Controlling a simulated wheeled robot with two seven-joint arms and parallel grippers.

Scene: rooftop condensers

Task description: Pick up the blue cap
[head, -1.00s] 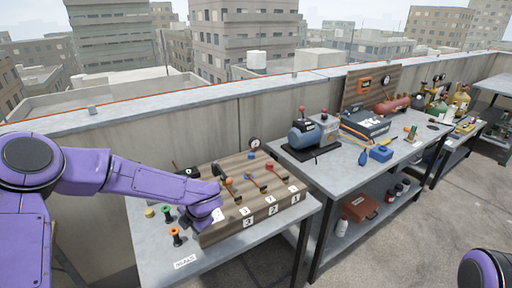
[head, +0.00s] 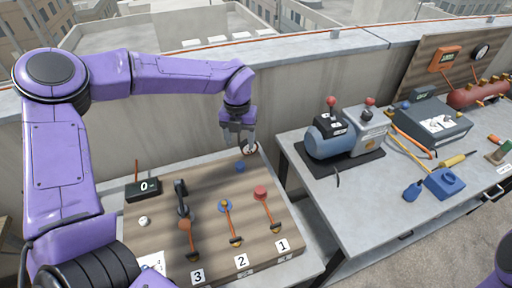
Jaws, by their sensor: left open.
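My left gripper (head: 243,143) is open, pointing down at the back right of a wooden board (head: 165,232). It overlaps a round gauge (head: 250,150) in the picture; I cannot tell whether they touch. A small blue piece (head: 240,167), which may be the blue cap, is on the board just below and in front of the gripper. A red cap (head: 261,191) is at the top of the right lever. My right gripper is out of view.
The board has orange levers over labels 3, 2 and 1, a black handle (head: 181,196) and a display (head: 143,189). A second table (head: 318,182) to the right carries a blue pump (head: 328,137), a grey case (head: 432,123) and a blue box (head: 444,183). A parapet (head: 300,50) runs behind.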

